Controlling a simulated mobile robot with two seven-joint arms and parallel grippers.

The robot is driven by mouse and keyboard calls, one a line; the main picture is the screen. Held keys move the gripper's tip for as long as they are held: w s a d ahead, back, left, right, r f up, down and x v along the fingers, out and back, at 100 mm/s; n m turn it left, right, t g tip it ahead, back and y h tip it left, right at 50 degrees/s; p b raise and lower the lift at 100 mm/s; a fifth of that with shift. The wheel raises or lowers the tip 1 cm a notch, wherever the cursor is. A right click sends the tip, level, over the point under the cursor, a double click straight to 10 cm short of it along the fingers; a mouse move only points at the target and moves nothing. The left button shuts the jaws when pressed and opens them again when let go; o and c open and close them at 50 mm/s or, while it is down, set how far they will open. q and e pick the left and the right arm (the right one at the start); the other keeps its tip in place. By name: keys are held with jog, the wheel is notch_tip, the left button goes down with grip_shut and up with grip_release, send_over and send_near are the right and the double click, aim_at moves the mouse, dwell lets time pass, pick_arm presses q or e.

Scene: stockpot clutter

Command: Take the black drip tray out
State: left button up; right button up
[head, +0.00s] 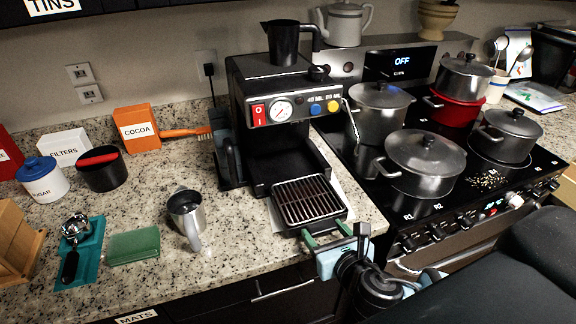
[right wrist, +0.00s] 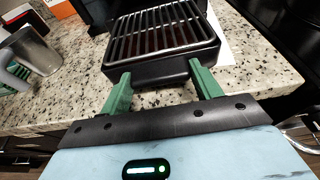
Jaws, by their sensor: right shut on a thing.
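The black drip tray (head: 325,214) with its metal slatted grate lies level at the foot of the black espresso machine (head: 262,130), projecting forward over the counter. Whether its back end is still inside the machine I cannot tell. My right gripper (head: 326,232) is at the tray's front edge, its two green fingers set apart and shut on the tray's front part. In the right wrist view the tray (right wrist: 160,72) fills the top middle, with the fingertips (right wrist: 160,70) against its front. My left gripper is not in view.
A metal milk jug (head: 187,213) stands left of the tray. A green sponge (head: 134,246) and a portafilter on a teal mat (head: 88,251) lie farther left. The stove with several pots (head: 425,160) is on the right. A white sheet lies under the tray.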

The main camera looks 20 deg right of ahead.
jog(key=shift+r, duration=0.15)
jog(key=shift+r, duration=2.45)
